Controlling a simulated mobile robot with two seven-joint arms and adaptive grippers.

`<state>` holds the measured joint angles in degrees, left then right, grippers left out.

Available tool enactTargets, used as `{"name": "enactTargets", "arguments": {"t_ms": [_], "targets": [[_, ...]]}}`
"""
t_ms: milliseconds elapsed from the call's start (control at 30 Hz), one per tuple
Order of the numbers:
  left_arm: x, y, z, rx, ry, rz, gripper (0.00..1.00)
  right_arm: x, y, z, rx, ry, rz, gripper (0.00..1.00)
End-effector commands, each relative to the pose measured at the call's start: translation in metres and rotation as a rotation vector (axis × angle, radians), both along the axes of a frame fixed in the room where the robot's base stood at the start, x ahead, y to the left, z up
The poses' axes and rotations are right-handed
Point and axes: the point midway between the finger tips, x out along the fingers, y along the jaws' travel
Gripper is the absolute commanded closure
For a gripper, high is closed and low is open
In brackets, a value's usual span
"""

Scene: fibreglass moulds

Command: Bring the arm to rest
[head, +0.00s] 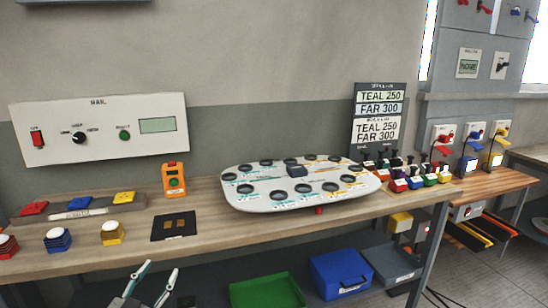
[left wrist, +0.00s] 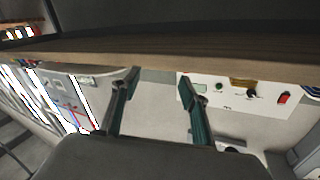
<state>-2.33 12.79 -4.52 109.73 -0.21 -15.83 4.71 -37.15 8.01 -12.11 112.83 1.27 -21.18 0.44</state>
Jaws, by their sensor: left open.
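My left gripper (head: 160,270) is at the bottom of the head view, in front of the bench's near edge. Its two teal-tipped fingers stand apart with nothing between them. In the left wrist view the gripper (left wrist: 158,82) also shows open and empty, and the bench edge (left wrist: 150,56) runs across beyond the fingers. That view appears upside down. My right gripper is in neither view.
A green bin (head: 268,292) and blue bin (head: 340,274) sit below. A control panel (head: 100,128) hangs behind.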

Motion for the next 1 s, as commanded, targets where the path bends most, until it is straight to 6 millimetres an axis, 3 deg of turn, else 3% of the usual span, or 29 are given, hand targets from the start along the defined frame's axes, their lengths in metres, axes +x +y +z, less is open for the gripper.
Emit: {"name": "enactTargets", "arguments": {"t_ms": [33,200,400,500,633,733,1000], "targets": [[-0.022,-0.01,-0.036,-0.002,0.068,-0.011,0.56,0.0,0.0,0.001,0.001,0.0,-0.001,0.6],[-0.1,-0.041,-0.136,-0.007,0.272,-0.046,0.56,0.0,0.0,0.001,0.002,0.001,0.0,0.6],[-0.207,-0.076,-0.223,-0.021,0.493,-0.086,0.56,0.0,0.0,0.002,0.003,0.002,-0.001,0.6],[-0.248,-0.088,-0.247,-0.028,0.57,-0.099,0.56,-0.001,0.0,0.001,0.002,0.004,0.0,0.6],[-0.281,-0.098,-0.263,-0.034,0.628,-0.11,0.56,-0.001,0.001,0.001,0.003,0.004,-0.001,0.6],[-0.29,-0.1,-0.267,-0.034,0.644,-0.113,0.56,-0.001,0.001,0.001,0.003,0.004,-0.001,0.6],[-0.29,-0.101,-0.268,-0.034,0.645,-0.113,0.56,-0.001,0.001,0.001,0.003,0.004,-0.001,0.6]]}}
